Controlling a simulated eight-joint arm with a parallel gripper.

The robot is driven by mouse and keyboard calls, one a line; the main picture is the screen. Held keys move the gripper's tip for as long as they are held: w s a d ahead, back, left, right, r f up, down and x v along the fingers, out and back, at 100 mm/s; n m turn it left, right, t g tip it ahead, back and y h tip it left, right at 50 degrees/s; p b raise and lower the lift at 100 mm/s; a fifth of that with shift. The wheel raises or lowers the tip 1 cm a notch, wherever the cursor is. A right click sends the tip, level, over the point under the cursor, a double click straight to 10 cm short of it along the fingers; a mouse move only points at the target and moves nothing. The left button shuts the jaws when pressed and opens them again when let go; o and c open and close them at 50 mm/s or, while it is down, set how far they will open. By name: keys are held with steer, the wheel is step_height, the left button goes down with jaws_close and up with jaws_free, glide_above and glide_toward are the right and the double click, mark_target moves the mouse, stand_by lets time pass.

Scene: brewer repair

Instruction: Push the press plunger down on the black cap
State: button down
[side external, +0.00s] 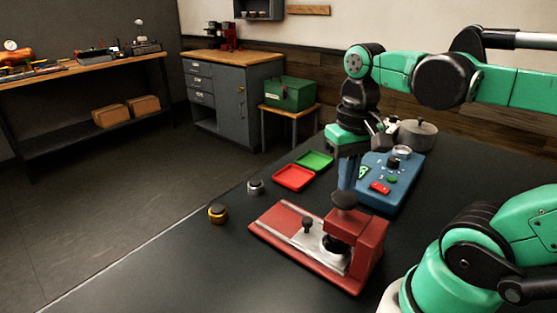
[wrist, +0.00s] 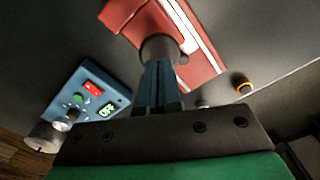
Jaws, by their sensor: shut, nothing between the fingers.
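The red press (side external: 366,255) stands on the dark table, with a silver slide plate in its base. Its black plunger knob (side external: 344,200) sits on top of the press head; the knob also shows in the wrist view (wrist: 160,48). My gripper (side external: 347,187) points down with its blue fingers shut and empty, the tips right at the top of the knob. In the wrist view the fingertips (wrist: 160,66) overlap the knob's edge; I cannot tell whether they touch it. A dark round piece (side external: 335,243), perhaps the black cap, is partly hidden under the press head.
A blue control box (side external: 400,190) stands behind the press, with a grey pot (side external: 418,135) beyond it. Red (side external: 293,178) and green (side external: 315,160) trays lie to the left. A silver cap (side external: 256,188) and a gold-ringed cap (side external: 218,213) sit near the table's left edge.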

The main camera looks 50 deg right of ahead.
steer(key=shift+f, duration=1.5)
steer(key=shift+r, duration=2.65)
step_height(320, 180, up, 6)
